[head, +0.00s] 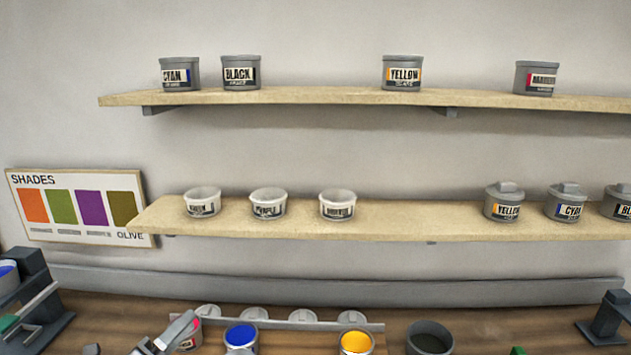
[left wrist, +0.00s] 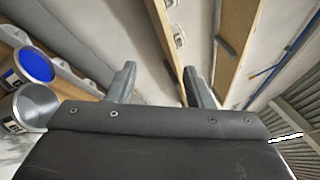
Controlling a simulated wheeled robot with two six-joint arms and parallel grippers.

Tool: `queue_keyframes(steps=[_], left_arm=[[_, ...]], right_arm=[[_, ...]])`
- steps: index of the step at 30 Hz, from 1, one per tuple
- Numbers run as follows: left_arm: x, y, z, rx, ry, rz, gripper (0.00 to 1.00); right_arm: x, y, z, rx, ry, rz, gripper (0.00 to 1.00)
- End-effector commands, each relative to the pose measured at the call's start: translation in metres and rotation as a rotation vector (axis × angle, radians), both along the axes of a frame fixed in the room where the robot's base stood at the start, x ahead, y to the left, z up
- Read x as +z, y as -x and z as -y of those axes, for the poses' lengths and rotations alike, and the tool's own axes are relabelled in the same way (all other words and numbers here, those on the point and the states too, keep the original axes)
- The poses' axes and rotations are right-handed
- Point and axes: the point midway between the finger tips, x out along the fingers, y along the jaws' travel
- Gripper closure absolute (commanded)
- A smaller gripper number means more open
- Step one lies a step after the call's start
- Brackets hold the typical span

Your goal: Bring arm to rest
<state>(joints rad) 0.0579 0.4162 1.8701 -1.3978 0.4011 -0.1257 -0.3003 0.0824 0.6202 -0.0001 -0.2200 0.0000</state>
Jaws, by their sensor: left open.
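My left gripper (head: 167,336) is at the bottom left of the head view, low over the wooden bench, in front of a pot with red ink (head: 192,338). In the left wrist view its two fingers (left wrist: 160,84) stand apart with nothing between them. In that view a pot of blue ink (left wrist: 30,67) and a grey container (left wrist: 36,107) are at the left, clear of the fingers. My right gripper does not show.
The bench also holds a blue ink pot (head: 241,337), a yellow ink pot (head: 355,343) and a dark empty-looking pot (head: 429,338). Above are a lower shelf (head: 385,218) and an upper shelf (head: 310,97) with labelled tins. A SHADES board (head: 80,207) leans at left.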

Motion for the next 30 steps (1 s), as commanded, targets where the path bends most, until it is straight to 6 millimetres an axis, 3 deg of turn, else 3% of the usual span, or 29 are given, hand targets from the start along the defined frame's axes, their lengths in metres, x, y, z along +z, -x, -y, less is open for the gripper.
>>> queue_keyframes(steps=[4, 8, 11, 16, 22, 27, 30], left_arm=[[0.012, 0.020, -0.033, 0.177, 0.327, -0.013, 0.53], [0.005, 0.041, -0.068, 0.349, 0.604, -0.067, 0.53], [-0.012, 0.061, -0.094, 0.488, 0.808, -0.136, 0.53], [-0.059, 0.105, -0.125, 0.736, 1.125, -0.305, 0.53], [-0.126, 0.174, -0.127, 1.032, 1.428, -0.586, 0.53], [-0.167, 0.235, -0.104, 1.241, 1.586, -0.841, 0.53], [-0.181, 0.265, -0.088, 1.334, 1.635, -0.973, 0.53]], right_arm=[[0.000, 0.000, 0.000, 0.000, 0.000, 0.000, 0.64], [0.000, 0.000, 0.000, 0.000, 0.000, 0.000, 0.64], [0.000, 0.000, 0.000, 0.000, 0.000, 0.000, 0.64], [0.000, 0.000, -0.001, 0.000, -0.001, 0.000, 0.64], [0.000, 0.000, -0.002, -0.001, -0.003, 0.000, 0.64], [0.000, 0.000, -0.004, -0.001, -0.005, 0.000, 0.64], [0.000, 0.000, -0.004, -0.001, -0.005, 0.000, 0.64]])
